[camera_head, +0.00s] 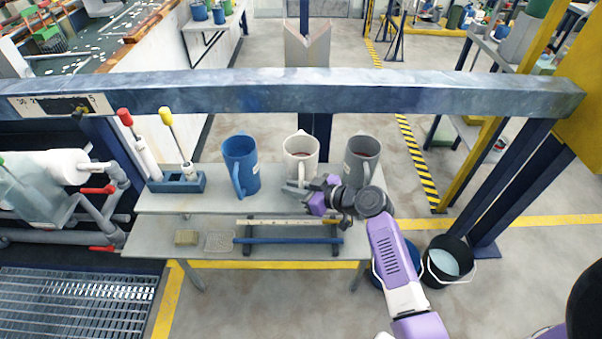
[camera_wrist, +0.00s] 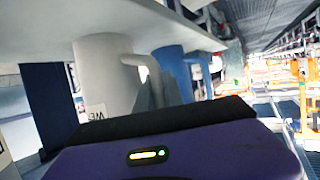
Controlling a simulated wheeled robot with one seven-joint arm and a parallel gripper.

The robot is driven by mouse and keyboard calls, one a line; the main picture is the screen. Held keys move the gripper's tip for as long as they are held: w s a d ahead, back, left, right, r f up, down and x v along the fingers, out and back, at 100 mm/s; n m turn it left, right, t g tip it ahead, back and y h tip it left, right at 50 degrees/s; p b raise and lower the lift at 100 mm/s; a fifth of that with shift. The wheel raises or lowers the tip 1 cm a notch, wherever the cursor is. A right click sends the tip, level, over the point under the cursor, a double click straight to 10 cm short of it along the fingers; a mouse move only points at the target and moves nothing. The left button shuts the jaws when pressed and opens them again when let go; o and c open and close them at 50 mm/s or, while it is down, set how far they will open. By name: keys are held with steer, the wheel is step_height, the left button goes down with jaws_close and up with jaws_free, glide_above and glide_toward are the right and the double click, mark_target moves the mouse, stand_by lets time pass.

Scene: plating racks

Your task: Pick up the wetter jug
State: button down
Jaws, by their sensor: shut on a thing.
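Three jugs stand in a row on the upper shelf: a blue jug (camera_head: 243,163), a white jug (camera_head: 301,150) and a grey jug (camera_head: 362,150). In the wrist view the white jug (camera_wrist: 103,75) carries a label that begins "WE"; the rest is cut off. The blue jug (camera_wrist: 175,65) shows behind it. My gripper (camera_head: 292,189) is at the front of the white jug, shut on its handle (camera_wrist: 137,65). In the wrist view my grey fingers (camera_wrist: 158,92) partly hide that handle. I cannot tell whether the jug touches the shelf.
The shelf (camera_head: 218,195) also bears a blue block (camera_head: 176,183) with red and yellow-topped tools. The lower shelf holds a sponge (camera_head: 187,237) and a blue-barred rack (camera_head: 290,240). A black bucket (camera_head: 447,262) stands at right.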

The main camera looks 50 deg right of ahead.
steer(key=shift+r, duration=0.1)
step_height(320, 180, up, 20)
steer(key=shift+p, duration=0.45)
steer(key=c, duration=2)
jaws_free()
jaws_close()
